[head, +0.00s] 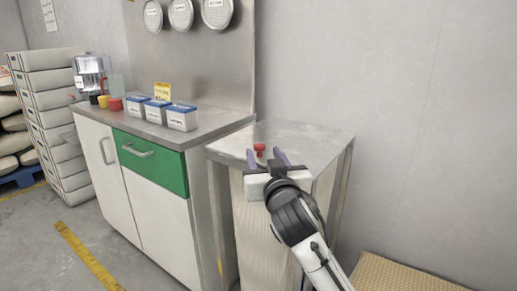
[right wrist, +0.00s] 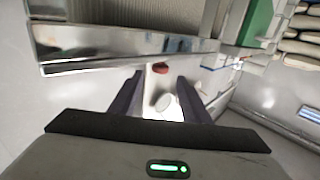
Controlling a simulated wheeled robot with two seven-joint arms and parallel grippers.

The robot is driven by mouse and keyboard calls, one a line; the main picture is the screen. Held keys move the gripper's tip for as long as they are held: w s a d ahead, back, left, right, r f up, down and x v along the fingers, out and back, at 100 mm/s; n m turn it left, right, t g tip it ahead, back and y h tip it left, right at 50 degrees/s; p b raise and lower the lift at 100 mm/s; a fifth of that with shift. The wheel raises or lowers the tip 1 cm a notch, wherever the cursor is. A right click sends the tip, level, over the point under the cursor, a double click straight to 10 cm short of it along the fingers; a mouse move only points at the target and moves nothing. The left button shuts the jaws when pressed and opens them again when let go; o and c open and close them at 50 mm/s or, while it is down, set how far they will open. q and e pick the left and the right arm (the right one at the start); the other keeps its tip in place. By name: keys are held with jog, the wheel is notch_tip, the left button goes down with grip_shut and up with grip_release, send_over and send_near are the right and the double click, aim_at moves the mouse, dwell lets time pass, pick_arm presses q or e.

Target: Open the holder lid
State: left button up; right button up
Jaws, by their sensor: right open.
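A small red knob-like piece (head: 259,149) stands on the metal top of a narrow stand (head: 310,136). I cannot tell whether it belongs to the holder lid, and no lid edge shows clearly. My right gripper (head: 266,158) is open at the stand's front edge, its two dark fingers pointing at the red piece. In the right wrist view the red piece (right wrist: 160,69) shows ahead, between the open fingers (right wrist: 157,84) and apart from them. A pale round patch (right wrist: 164,102) lies between the fingers, too unclear to name. My left gripper is out of view.
A counter (head: 150,133) with a green drawer (head: 150,160) stands left of the stand. It bears white boxes with blue lids (head: 181,119) and red and yellow cups (head: 115,104). Round tins (head: 181,14) hang on the wall panel. Stacked crates (head: 55,110) are far left.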

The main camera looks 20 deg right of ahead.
aim_at(260, 148)
jog(key=w, duration=0.4)
jog(key=w+b, duration=0.1)
jog(key=w, duration=0.1)
jog(key=shift+w+d+f, duration=0.1)
jog(key=shift+w+d, duration=0.3)
grip_shut()
